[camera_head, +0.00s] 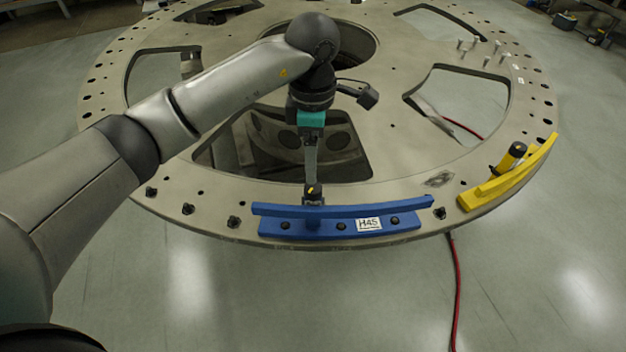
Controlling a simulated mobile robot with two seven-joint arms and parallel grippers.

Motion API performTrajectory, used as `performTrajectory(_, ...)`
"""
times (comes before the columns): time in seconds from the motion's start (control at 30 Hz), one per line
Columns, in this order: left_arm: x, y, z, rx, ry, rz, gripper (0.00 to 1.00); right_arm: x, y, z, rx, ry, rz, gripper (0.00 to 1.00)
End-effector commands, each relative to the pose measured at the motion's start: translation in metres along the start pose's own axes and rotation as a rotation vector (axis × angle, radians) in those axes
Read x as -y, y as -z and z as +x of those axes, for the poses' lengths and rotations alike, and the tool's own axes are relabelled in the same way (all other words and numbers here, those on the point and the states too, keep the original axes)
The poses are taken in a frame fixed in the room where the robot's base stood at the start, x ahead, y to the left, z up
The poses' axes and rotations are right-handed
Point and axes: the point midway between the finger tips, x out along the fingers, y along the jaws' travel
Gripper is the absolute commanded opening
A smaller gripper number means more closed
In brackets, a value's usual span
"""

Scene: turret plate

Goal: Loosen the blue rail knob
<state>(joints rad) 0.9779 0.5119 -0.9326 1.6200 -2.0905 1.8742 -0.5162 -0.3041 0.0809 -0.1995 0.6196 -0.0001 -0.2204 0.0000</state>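The blue rail (270,226) is bolted along the near edge of the big round metal plate and carries a label reading H45. Its knob (313,197), dark with a yellow mark on top, stands upright behind the rail's left part. My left arm comes in from the left, and my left gripper (311,181) points straight down with its fingertips at the top of this knob. The fingers show as one narrow grey strip, so I cannot tell whether they are closed on the knob or around it. My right gripper is not in view.
A yellow rail (512,178) with a black and yellow knob (513,156) sits on the plate's right edge. The round plate (400,150) has large cut-outs and several small pegs at the back right. A red cable (457,290) hangs below its near edge.

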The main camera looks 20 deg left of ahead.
Motion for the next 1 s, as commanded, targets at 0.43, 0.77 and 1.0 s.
performTrajectory(0.43, 0.0, -0.001, 0.074, 0.001, 0.002, 0.0, 0.77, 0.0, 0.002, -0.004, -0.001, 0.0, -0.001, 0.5)
performTrajectory(0.77, 0.0, -0.001, 0.08, 0.001, 0.0, 0.0, 0.77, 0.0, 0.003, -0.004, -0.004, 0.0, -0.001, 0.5)
performTrajectory(1.0, 0.0, -0.001, 0.08, 0.001, 0.0, 0.0, 0.57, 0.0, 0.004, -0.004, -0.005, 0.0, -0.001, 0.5)
